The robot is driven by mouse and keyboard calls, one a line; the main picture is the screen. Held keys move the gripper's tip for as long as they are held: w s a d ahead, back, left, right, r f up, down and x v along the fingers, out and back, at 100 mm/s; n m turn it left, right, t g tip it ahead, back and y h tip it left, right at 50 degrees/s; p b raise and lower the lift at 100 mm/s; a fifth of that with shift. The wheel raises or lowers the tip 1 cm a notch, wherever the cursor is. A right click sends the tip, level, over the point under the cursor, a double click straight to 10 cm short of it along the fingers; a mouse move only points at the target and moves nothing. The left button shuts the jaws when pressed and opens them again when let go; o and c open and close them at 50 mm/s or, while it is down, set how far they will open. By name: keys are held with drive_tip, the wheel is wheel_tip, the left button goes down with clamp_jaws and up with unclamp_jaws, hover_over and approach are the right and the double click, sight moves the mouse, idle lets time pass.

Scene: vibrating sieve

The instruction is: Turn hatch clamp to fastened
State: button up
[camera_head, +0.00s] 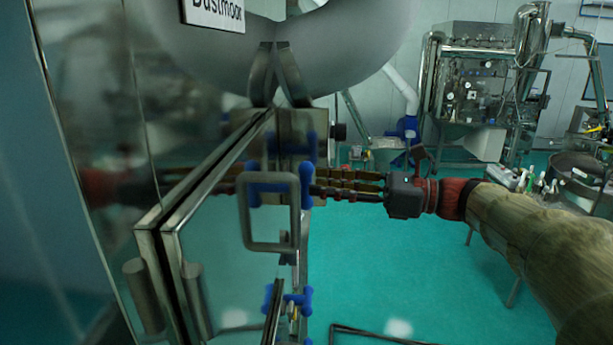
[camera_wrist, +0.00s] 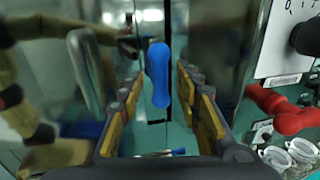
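The hatch (camera_head: 215,235) is a shiny steel door at the left of the head view, with a square steel handle (camera_head: 246,225). Blue-handled clamps sit along its edge: one (camera_head: 272,184) at mid height beside my fingers and another (camera_head: 299,301) lower down. In the wrist view a blue clamp handle (camera_wrist: 158,75) stands upright over a narrow vertical seam. My gripper (camera_head: 322,184) reaches in from the right. It is open, and its yellow-padded fingers (camera_wrist: 160,96) lie either side of the blue handle with gaps on both sides. Contact with the handle is not visible.
A rounded steel vessel (camera_head: 290,45) hangs above the hatch. Teal floor (camera_head: 400,270) is open below my arm.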

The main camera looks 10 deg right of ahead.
sight(306, 209)
drive_tip(key=shift+p+x, duration=0.4)
drive_tip(key=shift+x, duration=1.75)
drive_tip(key=c, duration=0.8)
clamp_jaws()
